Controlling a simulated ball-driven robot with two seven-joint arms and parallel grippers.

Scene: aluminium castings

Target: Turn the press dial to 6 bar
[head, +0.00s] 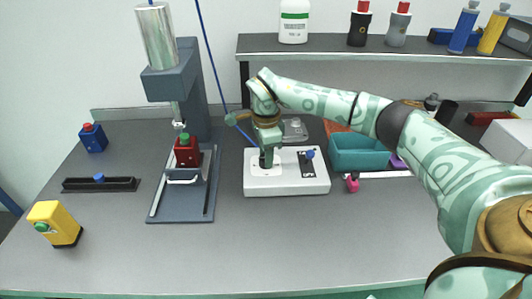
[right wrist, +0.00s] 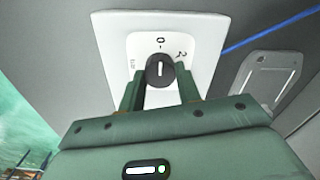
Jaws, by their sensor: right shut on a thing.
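The black press dial (right wrist: 160,71) sits on a white control box (head: 305,187), which also shows in the right wrist view (right wrist: 106,22). A white mark on the dial points up towards the printed 0; a 2 is printed to its upper right and small lettering to its left. My right gripper (head: 266,158) reaches down onto the left part of the box and hides the dial in the head view. In the right wrist view its two fingers (right wrist: 160,90) stand on either side of the dial, shut on it. My left gripper is not in view.
A blue-knobbed lever (head: 310,155) stands on the box's right part. The press (head: 190,80) stands to the left, with a red block (head: 187,152) under its ram. A teal bin (head: 358,153) is close on the right.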

